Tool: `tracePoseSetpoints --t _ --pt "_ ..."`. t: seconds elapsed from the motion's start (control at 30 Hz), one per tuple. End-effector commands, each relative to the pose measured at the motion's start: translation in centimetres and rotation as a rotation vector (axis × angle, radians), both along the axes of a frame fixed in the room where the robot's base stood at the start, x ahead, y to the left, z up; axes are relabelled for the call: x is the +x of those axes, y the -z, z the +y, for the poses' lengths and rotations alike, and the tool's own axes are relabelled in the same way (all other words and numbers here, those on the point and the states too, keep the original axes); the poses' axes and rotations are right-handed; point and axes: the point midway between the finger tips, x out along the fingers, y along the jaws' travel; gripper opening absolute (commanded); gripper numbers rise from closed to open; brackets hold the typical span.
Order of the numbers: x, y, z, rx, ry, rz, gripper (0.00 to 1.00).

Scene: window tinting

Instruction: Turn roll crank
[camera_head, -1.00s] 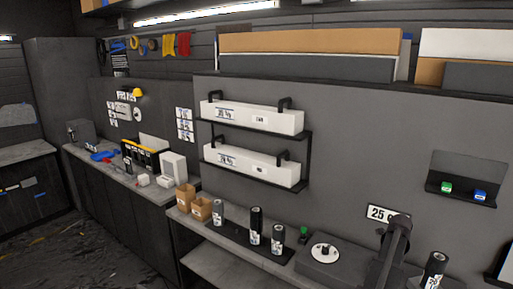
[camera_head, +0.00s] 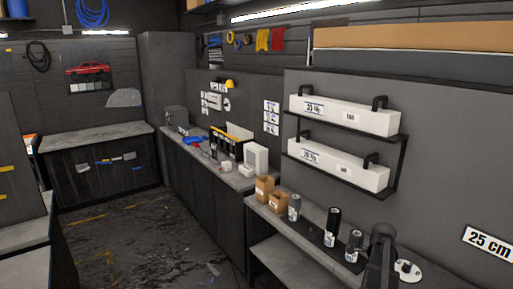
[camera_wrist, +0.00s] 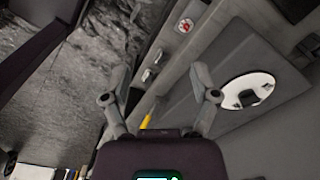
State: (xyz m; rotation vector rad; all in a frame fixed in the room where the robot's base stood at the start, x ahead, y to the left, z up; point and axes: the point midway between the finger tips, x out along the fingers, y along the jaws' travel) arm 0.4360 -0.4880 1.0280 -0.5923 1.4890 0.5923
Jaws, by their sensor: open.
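A white disc with a black knob (camera_head: 408,270), which looks like the crank, sits at the lower right of the head view beside my arm. It also shows in the wrist view, where the white disc (camera_wrist: 236,96) lies on a grey block (camera_wrist: 205,75), with a dark knob across its middle. My gripper (camera_wrist: 160,98) is open and empty, its two fingers spread wide. The right finger is near the disc but appears apart from it. In the head view my gripper cannot be made out.
Two cardboard boxes (camera_head: 264,189) stand farther left. Two white boxes (camera_head: 345,113) rest on wall shelves above. A "25 cm" sign (camera_head: 489,243) is on the wall at right. Open floor (camera_head: 150,240) lies at left.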

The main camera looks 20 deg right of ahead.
Motion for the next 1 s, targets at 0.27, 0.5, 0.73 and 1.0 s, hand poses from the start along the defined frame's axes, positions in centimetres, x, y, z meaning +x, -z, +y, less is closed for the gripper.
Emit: tracePoseSetpoints --t 0.27,0.5,0.73,1.0 --pt "4.9 1.1 7.6 0.0 -0.367 0.0 0.77" --pt "8.1 1.8 14.1 0.0 -0.682 0.0 0.77" --pt "10.3 2.6 20.5 0.001 -0.984 0.0 0.77" --pt "11.8 3.4 28.0 0.0 -1.338 0.001 0.77"
